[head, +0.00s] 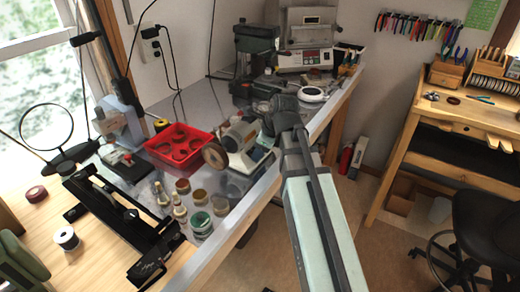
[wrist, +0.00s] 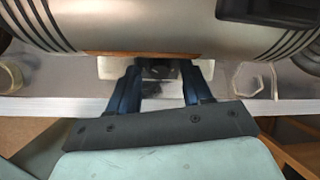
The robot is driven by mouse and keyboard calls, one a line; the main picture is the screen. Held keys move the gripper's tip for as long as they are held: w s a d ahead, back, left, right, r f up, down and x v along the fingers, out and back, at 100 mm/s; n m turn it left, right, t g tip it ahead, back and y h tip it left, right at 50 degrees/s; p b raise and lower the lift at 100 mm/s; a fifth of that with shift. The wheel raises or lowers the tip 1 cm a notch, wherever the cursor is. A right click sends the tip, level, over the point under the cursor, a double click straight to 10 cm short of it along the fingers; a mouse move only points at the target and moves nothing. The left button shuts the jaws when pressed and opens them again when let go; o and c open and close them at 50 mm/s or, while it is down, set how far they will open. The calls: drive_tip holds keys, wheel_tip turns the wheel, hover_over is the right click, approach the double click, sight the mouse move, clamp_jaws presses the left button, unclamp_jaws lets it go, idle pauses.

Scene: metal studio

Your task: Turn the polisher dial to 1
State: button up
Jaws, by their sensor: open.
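In the head view my gripper (head: 270,121) is at the polisher's right side.
A red tray (head: 180,134) and several small jars (head: 200,222) are left of and in front of the polisher. The bench's front edge (head: 235,212) runs close by; open floor lies right.

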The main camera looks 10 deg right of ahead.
clamp_jaws()
idle(0.5)
drive_tip(key=n, duration=0.5)
drive_tip(key=shift+n+t, duration=0.4)
drive_tip(key=n, duration=0.4)
drive_tip(key=shift+w+n+t, duration=0.1)
drive_tip(key=shift+n+t, duration=0.2)
idle(0.5)
unclamp_jaws()
